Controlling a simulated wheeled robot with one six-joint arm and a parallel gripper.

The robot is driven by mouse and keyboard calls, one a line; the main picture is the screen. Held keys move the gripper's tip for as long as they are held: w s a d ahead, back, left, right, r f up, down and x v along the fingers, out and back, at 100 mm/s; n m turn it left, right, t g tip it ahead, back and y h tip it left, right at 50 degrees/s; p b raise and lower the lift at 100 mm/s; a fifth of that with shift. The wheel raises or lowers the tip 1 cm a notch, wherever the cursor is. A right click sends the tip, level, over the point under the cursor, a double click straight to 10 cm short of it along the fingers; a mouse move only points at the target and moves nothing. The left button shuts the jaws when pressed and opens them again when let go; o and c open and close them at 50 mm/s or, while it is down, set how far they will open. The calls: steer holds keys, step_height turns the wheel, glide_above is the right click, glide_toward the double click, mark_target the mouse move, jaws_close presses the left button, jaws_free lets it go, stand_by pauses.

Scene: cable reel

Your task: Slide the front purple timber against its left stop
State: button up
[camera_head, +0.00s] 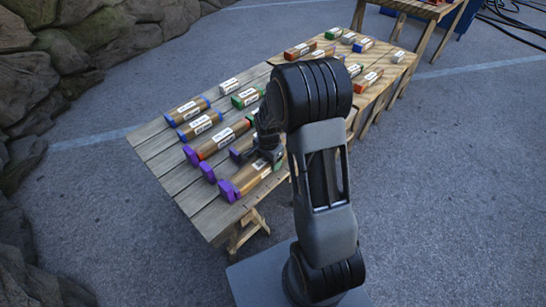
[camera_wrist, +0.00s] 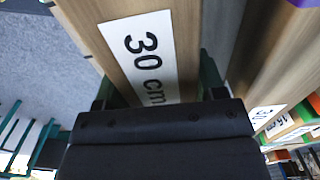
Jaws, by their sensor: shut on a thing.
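The front timber (camera_head: 248,178) is a brown block lying near the front left edge of the plank table. Its left end is at a purple stop (camera_head: 228,191); from here they look close together, and I cannot tell whether they touch. My gripper (camera_head: 268,153) is over the timber's right part. In the wrist view a wooden timber with a white "30 cm" label (camera_wrist: 145,55) lies between the two fingers of my gripper (camera_wrist: 155,90), which is shut on it. My arm and gripper hide part of the timber's right end in the head view.
Other purple stops (camera_head: 208,173) (camera_head: 190,155) stand behind on the table (camera_head: 200,215). A purple-ended timber (camera_head: 236,155) lies just behind the gripper, apart from its stop. Several brown timbers with blue, red and green ends (camera_head: 200,124) lie farther back. Rocks (camera_head: 60,60) border the left.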

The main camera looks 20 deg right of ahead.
steer(key=shift+s+a, duration=0.15)
steer(key=shift+a, duration=0.25)
steer(key=shift+s+a, duration=0.1)
steer(key=shift+a, duration=0.15)
steer(key=o, duration=0.7)
steer(key=shift+o, duration=0.9)
steer(key=shift+a, duration=0.15)
steer(key=o, duration=0.3)
steer(key=shift+d, duration=0.25)
steer(key=shift+o, duration=0.2)
step_height(320, 180, up, 14)
steer(key=p, duration=0.3)
steer(key=shift+f, duration=0.1)
